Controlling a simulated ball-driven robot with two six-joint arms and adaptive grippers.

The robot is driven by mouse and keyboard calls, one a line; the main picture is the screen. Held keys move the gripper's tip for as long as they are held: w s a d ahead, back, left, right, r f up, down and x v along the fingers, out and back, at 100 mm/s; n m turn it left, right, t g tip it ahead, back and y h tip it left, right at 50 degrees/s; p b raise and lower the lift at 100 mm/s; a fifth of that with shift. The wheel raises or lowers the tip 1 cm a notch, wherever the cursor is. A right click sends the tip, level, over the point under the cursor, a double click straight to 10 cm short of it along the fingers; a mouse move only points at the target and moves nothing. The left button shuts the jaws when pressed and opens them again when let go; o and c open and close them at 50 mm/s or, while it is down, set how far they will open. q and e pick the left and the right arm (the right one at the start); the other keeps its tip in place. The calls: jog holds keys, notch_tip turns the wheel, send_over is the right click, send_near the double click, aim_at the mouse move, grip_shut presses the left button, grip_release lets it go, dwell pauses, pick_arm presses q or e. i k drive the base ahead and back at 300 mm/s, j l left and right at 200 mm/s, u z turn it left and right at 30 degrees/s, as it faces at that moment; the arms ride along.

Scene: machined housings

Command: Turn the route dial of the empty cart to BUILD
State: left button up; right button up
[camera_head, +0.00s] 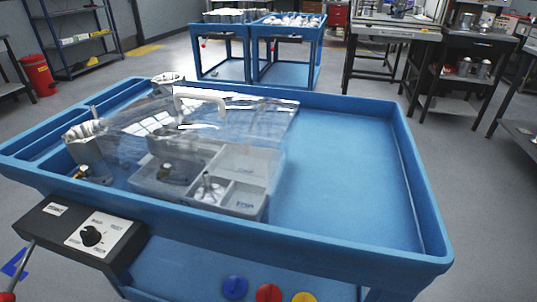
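A blue cart (345,245) fills the near view. On its front left is a dark box with a white plate (75,238) carrying a black round dial (91,236). Small labels surround the dial, too small to read, and I cannot tell which one it points to. The cart's left part holds a grey compartment tray (235,208) with a few metal parts, under a clear lid (225,115) with a white handle. The cart's right part is bare. Neither of my grippers is in view.
Blue, red (268,293) and yellow discs sit low on the cart's front. A grey rod with a red end (24,258) shows at the lower left. Two more blue carts (285,45) with parts stand behind. Workbenches are at the back right, and a red bin (38,74) at the left.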

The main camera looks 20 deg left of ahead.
aim_at(91, 237)
jog(key=u, duration=1.95)
